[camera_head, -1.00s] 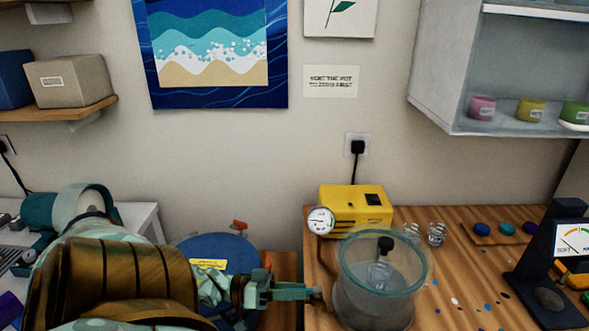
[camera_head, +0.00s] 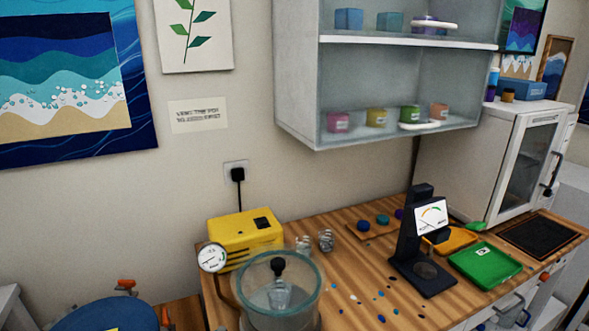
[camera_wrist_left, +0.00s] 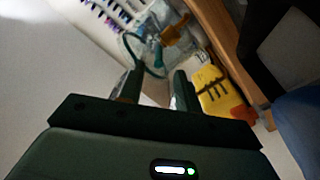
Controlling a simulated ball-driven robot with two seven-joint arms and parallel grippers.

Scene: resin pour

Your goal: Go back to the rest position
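My left gripper (camera_wrist_left: 155,88) shows in the left wrist view with its two fingers apart and nothing visibly held between them. It is outside the head view. My right gripper is in neither view.
A black stand with a dial (camera_head: 408,246), a green tray (camera_head: 485,264) and small clear cups (camera_head: 326,240) are on the bench (camera_head: 350,260). A white-framed cabinet (camera_head: 495,150) stands at right. A blue round object (camera_head: 100,316) is at lower left.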

